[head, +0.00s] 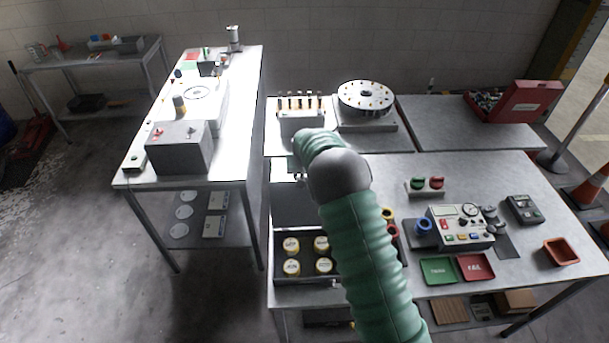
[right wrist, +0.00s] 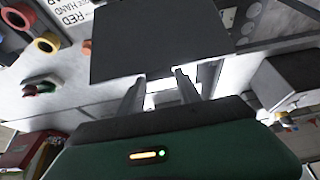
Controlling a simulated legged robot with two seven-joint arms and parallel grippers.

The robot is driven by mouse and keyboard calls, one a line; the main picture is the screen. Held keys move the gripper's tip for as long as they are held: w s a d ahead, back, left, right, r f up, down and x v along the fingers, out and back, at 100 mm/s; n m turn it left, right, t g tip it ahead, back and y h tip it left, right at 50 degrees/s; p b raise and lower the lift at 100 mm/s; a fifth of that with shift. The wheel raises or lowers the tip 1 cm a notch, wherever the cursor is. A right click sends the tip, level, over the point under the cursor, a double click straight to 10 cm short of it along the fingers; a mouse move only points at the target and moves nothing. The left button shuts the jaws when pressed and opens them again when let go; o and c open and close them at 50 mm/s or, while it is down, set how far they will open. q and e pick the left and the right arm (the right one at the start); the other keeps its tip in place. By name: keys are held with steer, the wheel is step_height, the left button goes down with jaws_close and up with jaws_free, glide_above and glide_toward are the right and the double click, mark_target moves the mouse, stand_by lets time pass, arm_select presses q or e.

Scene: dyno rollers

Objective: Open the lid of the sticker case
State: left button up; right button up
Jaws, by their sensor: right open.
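The sticker case (head: 309,281) is a dark tray at the front left of the near bench, holding several round yellow-rimmed pieces. Its grey lid (head: 292,208) stands raised at the back of the case, and the case is open. In the right wrist view the lid is a dark flat panel (right wrist: 160,40) in front of the fingers. My right gripper (right wrist: 160,75) is open, its fingertips at the panel's near edge; I cannot tell whether they touch it. In the head view my green-sleeved right arm hides most of that gripper and part of the case. My left gripper is not in view.
Behind stand a rack of upright pieces (head: 301,118) and a round dial plate (head: 366,98). To the right are a meter box (head: 461,228), a green tray (head: 438,270), a red tray (head: 475,268) and an orange bin (head: 561,252). A second bench (head: 240,100) stands left, across a gap.

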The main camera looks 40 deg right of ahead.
steer(key=o, duration=0.4)
steer(key=shift+w+d+r, duration=0.1)
steer(key=shift+w, duration=0.15)
steer(key=shift+o, duration=0.2)
steer(key=shift+d, duration=0.1)
steer(key=b+v, duration=0.4)
steer(key=v, duration=1.2)
steer(key=shift+r, duration=0.2)
steer(key=shift+s, duration=0.15)
steer(key=s+a+f+n+g+y+b, duration=0.1)
steer(key=s+a+f+n+b, duration=0.1)
steer(key=s+a+f, duration=0.7)
steer(key=s+a+f+n+y+b, duration=0.1)
steer(key=s+a+f+n, duration=0.3)
steer(key=s+a+f, duration=0.6)
steer(key=s+b, duration=0.1)
steer(key=s, duration=0.4)
steer(key=shift+a+g+y, duration=0.25)
steer(key=shift+g+y, duration=0.15)
